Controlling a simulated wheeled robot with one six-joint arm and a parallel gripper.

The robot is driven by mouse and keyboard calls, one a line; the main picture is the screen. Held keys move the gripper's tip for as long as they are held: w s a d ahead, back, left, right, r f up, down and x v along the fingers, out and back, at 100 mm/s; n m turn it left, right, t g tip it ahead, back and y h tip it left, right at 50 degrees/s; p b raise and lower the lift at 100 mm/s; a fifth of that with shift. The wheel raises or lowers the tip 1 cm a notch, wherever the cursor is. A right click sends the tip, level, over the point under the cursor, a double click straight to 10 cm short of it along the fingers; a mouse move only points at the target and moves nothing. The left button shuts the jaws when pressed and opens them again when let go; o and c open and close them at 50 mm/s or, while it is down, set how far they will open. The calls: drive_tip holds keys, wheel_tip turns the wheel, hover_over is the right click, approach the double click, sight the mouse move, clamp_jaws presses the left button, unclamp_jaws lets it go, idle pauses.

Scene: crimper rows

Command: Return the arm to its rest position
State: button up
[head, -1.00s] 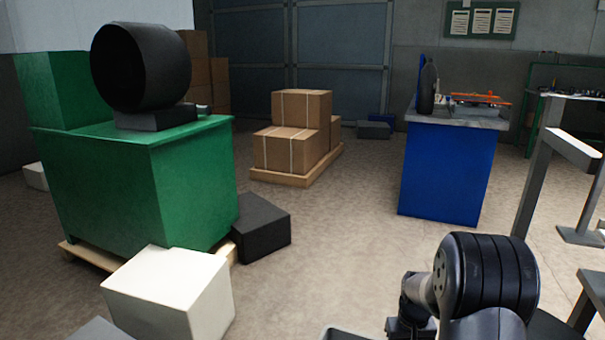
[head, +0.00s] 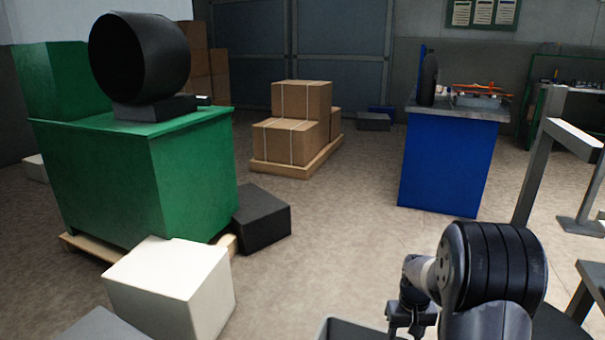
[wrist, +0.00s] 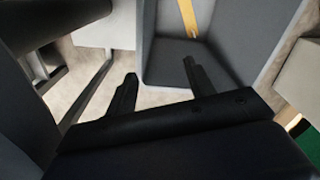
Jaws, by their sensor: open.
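My arm is folded at the lower right of the head view, with its dark ribbed joint in front. My gripper (wrist: 158,88) shows in the wrist view with its two black fingers spread apart and nothing between them. Beyond the fingers is a grey open bin (wrist: 172,62) with a yellow strip at its far side. The bin's rim (head: 328,325) also shows at the bottom of the head view. The fingertips in the head view are hidden or too small to tell.
A green machine cabinet (head: 190,185) stands at left, with a white box (head: 165,285) and a black box (head: 262,220) by it. Boxes on a pallet (head: 280,170) stand mid-back. A blue bench (head: 450,165) is at right, near a grey frame (head: 535,165). The middle floor is clear.

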wheel_tip(320, 180, down, 4)
drive_tip(key=b, duration=0.1)
drive_tip(key=s+a+r+p, duration=0.2)
drive_tip(key=r+p, duration=0.5)
drive_tip(key=p, duration=0.6)
drive_tip(key=s+a+r+p, duration=0.3)
drive_tip(key=r+p, duration=0.4)
drive_tip(key=p, duration=0.6)
drive_tip(key=s+a+r+p, duration=0.3)
drive_tip(key=a+r+p, duration=0.2)
drive_tip(key=p, duration=0.7)
wheel_tip(320, 180, up, 2)
drive_tip(key=shift+s+r+p, duration=0.1)
drive_tip(key=shift+s+p, duration=0.1)
drive_tip(key=shift+p, duration=0.2)
drive_tip(key=shift+s, duration=0.1)
